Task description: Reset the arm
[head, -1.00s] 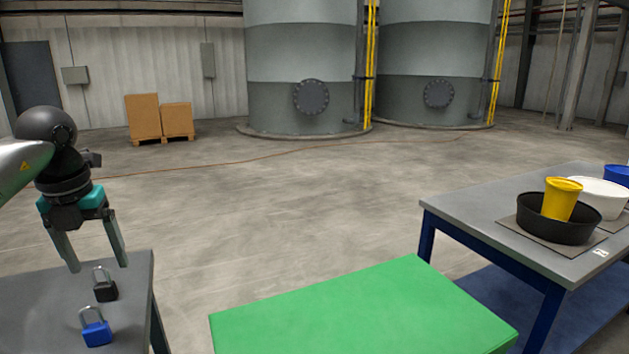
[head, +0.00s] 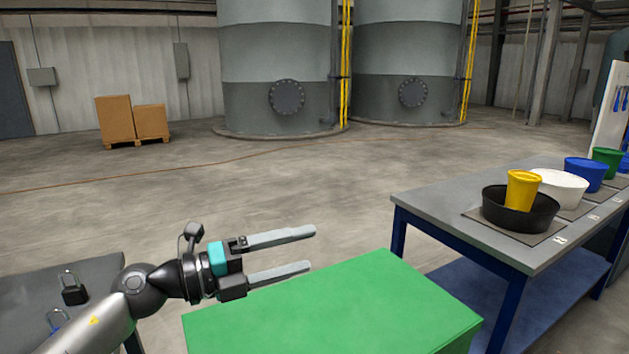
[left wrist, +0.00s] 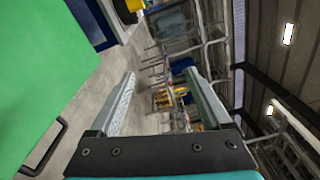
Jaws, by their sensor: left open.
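My left gripper (head: 312,250) is open and empty in the head view. It points right, above the back left part of the green surface (head: 340,310). In the left wrist view the two fingers of my left gripper (left wrist: 165,80) stand apart with nothing between them. The same green surface (left wrist: 50,60) shows at the left of that view. My right gripper is not in view.
A grey table (head: 30,290) at the left holds a black padlock (head: 73,288) and a blue padlock (head: 57,322), partly hidden by my arm.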

